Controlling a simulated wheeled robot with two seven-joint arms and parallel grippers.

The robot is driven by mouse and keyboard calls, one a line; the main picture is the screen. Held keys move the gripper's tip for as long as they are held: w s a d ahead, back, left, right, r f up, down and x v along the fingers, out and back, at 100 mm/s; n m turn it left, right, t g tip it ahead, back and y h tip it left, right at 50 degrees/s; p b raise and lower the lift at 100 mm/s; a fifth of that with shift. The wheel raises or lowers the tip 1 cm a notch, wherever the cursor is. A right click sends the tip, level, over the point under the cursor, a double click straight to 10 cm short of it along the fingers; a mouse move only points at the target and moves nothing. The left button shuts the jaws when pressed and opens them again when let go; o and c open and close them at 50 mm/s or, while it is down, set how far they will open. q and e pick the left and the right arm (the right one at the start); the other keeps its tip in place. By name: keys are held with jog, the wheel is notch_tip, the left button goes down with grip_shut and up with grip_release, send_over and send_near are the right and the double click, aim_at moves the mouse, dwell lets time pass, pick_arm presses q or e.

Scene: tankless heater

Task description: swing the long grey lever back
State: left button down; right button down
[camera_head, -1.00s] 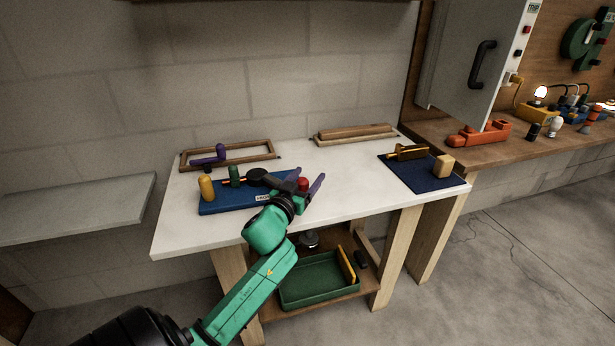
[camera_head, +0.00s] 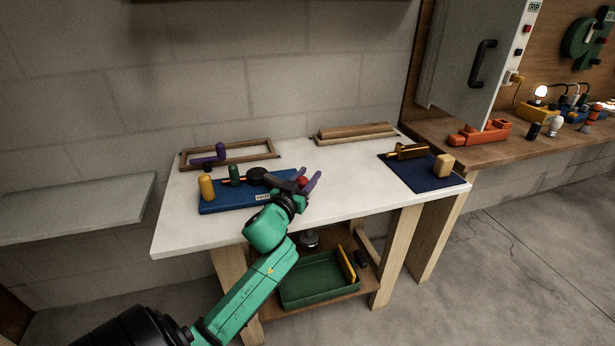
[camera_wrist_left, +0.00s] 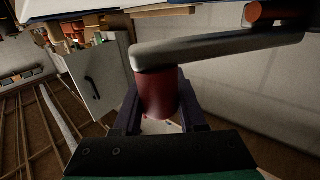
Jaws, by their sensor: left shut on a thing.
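The long grey lever shows in the left wrist view (camera_wrist_left: 215,46) as a bar running from a red knob (camera_wrist_left: 158,95) at its near end to an orange-brown part at the upper right. My left gripper (camera_wrist_left: 160,112) has its purple fingers on both sides of the red knob and is shut on it. In the head view the left gripper (camera_head: 306,184) is at the right end of the blue base (camera_head: 228,195), and the red knob shows between its fingers. The gripper and wrist hide most of the lever there. My right gripper is not in view.
On the blue base stand a yellow peg (camera_head: 206,187) and a green peg (camera_head: 235,175). A wooden frame (camera_head: 258,147) and a wooden block (camera_head: 355,133) lie at the back of the white table (camera_head: 340,180). A blue mat (camera_head: 430,181) is at the right.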

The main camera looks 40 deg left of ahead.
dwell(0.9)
pick_arm(q)
jog(key=shift+w+f+b, duration=0.15)
jog(key=shift+w+b, duration=0.05)
jog(key=shift+b, duration=0.1)
jog(key=w+n+y+b, duration=0.1)
jog(key=w+y+b, duration=0.1)
jog(key=w+a+n+g+y+b, duration=0.1)
jog(key=y+b, duration=0.1)
jog(key=shift+w+f+n+g, duration=0.2)
jog(key=shift+w+n+g, duration=0.1)
jog(key=shift+w+n, duration=0.1)
jog(key=shift+w+a+r+y+b, duration=0.15)
jog(key=shift+w+r+y+b, duration=0.15)
jog(key=shift+b, duration=0.15)
jog(key=shift+s, duration=0.1)
jog(key=shift+c, duration=2.3)
grip_release()
